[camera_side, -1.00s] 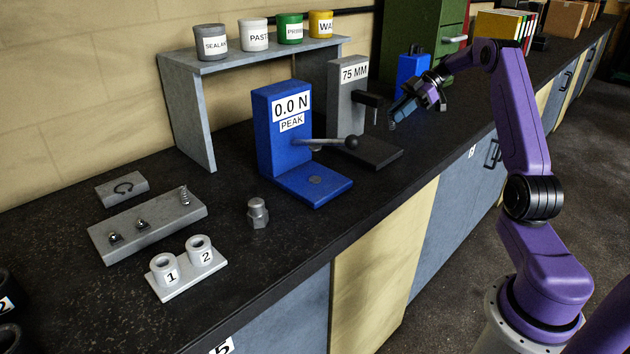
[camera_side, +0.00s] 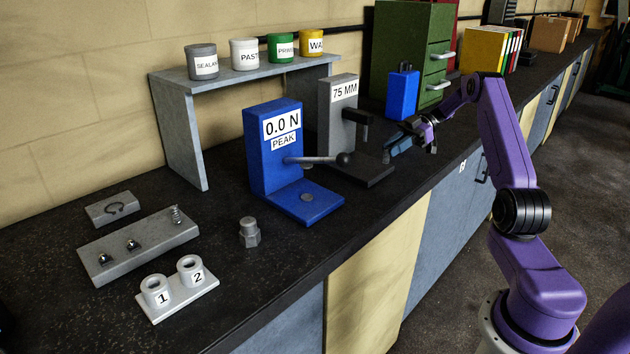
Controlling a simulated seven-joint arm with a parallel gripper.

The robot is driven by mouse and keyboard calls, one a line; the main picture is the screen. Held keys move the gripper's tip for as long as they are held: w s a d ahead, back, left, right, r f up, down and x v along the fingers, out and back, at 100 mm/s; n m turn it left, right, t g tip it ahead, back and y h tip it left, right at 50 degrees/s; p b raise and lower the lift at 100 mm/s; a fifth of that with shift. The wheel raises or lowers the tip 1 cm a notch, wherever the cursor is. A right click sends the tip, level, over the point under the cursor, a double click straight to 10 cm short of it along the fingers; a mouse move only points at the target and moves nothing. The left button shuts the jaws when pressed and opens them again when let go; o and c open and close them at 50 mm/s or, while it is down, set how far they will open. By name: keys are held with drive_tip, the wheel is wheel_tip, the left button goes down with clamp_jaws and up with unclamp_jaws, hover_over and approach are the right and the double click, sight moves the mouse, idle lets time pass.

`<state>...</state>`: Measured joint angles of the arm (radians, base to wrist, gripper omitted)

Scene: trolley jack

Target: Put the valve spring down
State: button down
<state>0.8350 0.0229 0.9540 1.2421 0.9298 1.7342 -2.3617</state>
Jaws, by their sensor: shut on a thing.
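My gripper (camera_side: 388,156) is in the side view at the right of the middle, low over the black bench top and just right of the grey stand marked 75 MM (camera_side: 343,115). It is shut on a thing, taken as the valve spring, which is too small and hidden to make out. A small coil spring (camera_side: 177,215) stands at the right end of a grey block (camera_side: 150,245) at the left. Two small dark parts sit along the same block.
The blue force gauge (camera_side: 272,150) reads 0.0 N and has a lever towards the stand. A blue box (camera_side: 402,93) stands behind my gripper. A hex fitting (camera_side: 249,233) and a white holder with cups 1 and 2 (camera_side: 180,302) stand front left.

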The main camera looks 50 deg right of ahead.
drive_tip(key=w+a, duration=0.2)
drive_tip(key=a, duration=0.5)
drive_tip(key=w+a, duration=0.2)
drive_tip(key=a, duration=0.5)
drive_tip(key=w+a, duration=0.3)
drive_tip(key=a, duration=0.5)
drive_tip(key=shift+r+x, duration=0.25)
drive_tip(key=shift+x, duration=0.9)
wheel_tip(320, 180, down, 3)
drive_tip(key=shift+f, duration=0.1)
drive_tip(key=c, duration=1.1)
unclamp_jaws()
drive_tip(key=shift+o, duration=0.2)
